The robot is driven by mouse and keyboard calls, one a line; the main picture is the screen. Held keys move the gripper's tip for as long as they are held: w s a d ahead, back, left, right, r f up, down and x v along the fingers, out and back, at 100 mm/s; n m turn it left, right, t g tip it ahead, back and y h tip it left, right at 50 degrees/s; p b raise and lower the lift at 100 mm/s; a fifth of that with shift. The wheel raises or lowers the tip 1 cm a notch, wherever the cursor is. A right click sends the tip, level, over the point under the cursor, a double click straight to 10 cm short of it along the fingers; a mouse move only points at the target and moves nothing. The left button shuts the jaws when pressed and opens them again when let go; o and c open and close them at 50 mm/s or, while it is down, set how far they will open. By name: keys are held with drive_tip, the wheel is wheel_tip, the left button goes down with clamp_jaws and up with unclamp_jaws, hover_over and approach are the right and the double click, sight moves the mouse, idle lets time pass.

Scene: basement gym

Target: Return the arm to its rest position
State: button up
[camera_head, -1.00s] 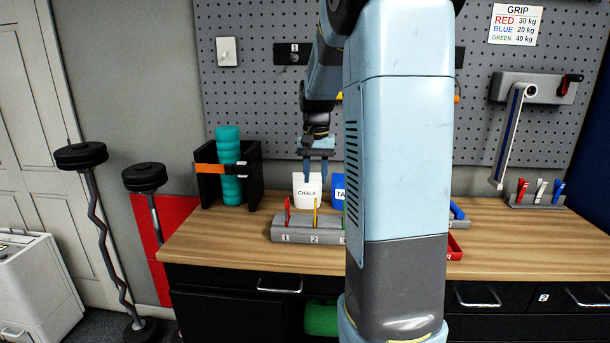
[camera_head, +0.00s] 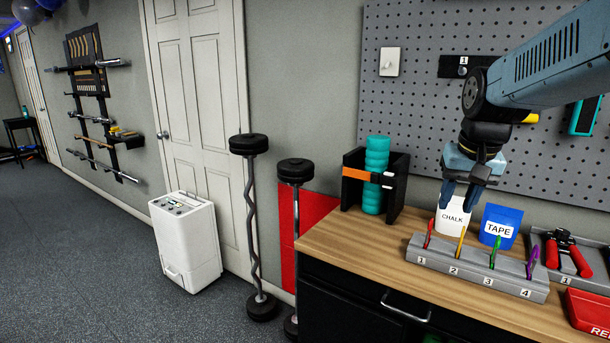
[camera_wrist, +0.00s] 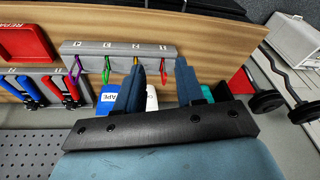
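My arm reaches in from the right edge of the head view, its blue-grey link running over the workbench (camera_head: 420,262). My gripper (camera_head: 460,198) points down in front of the white CHALK pouch (camera_head: 452,220), above the grey numbered rack (camera_head: 478,272). In the wrist view my gripper's two blue fingers (camera_wrist: 160,67) stand apart with nothing held between them. Whether the fingers touch the pouch is hard to tell. The blue TAPE pouch (camera_head: 500,228) stands just right of the gripper.
The rack holds several coloured clips. A black holder with a teal roller (camera_head: 376,172), a red-handled tool (camera_head: 568,252) and a red tray (camera_head: 588,312) are on the bench. The pegboard (camera_head: 425,110) rises behind. Barbells (camera_head: 250,215) and a white appliance (camera_head: 186,240) stand left; floor beyond is clear.

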drive_tip(key=s+a+n+t, duration=0.1)
drive_tip(key=s+a, duration=0.2)
drive_tip(key=s, duration=0.2)
drive_tip(key=s+a+f+n+t, duration=0.1)
drive_tip(key=s+a+n, duration=0.1)
drive_tip(key=s, duration=0.4)
drive_tip(key=shift+s+a+t, duration=0.2)
drive_tip(key=shift+a+t, duration=0.1)
drive_tip(key=shift+a, duration=0.2)
